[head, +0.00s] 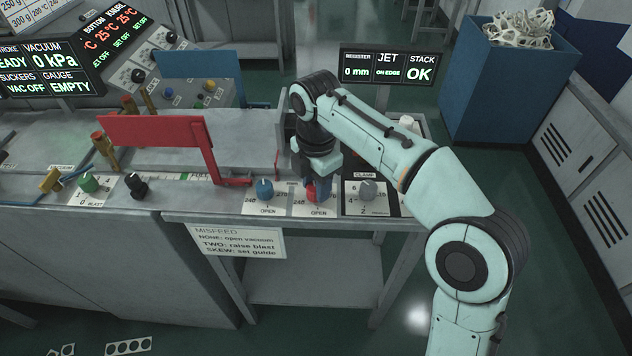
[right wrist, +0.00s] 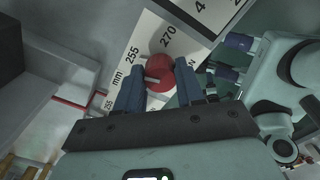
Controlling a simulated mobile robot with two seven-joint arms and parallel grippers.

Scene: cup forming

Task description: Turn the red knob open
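The red knob (head: 312,194) sits on a white scale plate on the front ledge of the machine, between a blue knob and a grey knob. My right gripper (head: 317,186) points down at it and hides part of it in the head view. In the right wrist view the red knob (right wrist: 160,72) lies between the two dark blue fingertips of the right gripper (right wrist: 160,68), which stand apart on either side of it. I cannot tell whether the fingers touch it. A light pointer mark shows on the knob.
A blue knob (head: 264,190) stands left of the red one, and a grey knob (head: 367,190) right of it. A red guide bar (head: 160,131) rises at the left. A status display (head: 388,66) stands behind, and a blue bin (head: 505,85) at the back right.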

